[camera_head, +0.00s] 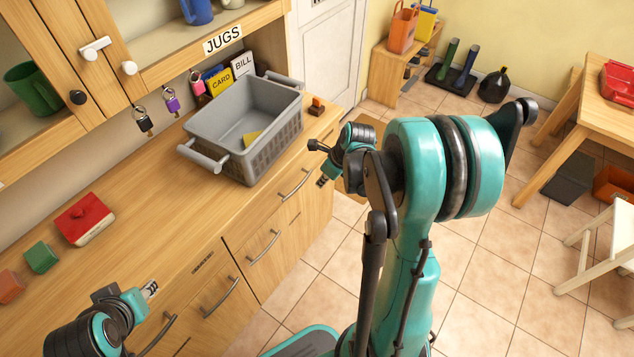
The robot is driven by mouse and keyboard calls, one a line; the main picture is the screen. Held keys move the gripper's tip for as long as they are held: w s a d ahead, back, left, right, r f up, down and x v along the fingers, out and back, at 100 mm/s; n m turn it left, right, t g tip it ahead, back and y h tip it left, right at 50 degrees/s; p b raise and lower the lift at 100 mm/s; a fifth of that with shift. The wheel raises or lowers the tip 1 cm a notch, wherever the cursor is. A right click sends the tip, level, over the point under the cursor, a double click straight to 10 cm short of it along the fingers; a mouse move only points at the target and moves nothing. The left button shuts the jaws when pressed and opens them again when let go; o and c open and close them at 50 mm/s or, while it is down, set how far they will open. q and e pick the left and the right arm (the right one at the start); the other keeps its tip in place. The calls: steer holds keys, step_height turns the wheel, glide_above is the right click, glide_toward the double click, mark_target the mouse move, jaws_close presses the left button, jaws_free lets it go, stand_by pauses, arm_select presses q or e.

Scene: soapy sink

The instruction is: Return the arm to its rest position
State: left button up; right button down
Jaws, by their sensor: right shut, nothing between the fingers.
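My right arm, teal and black, rises large in the middle of the view and bends at a big elbow. Its forearm points left, and the right gripper (322,181) is at its end, small and partly hidden by the wrist. The gripper is shut and empty, in front of the counter's right end and apart from the grey crate. My left arm shows at the bottom left, with the left gripper (150,289) near the counter's front edge. Its fingers are too small to tell open from shut.
Tiled floor (480,290) is open at right, with a table (590,105) and a chair (600,245).

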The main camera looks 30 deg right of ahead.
steer(key=shift+d+r, duration=0.1)
steer(key=shift+r, duration=0.2)
steer(key=shift+s, duration=0.1)
steer(key=s+a+r+n+t+h, duration=0.1)
steer(key=s+a+r+n, duration=0.5)
steer(key=n, duration=0.9)
steer(key=s+a+r+n+t, duration=0.2)
steer(key=s+a+r+n, duration=0.4)
steer(key=n, duration=1)
steer(key=a, duration=0.3)
steer(key=shift+s+a+h, duration=0.15)
steer(key=shift+s+h, duration=0.1)
steer(key=shift+h, duration=0.15)
steer(key=shift+r, duration=0.1)
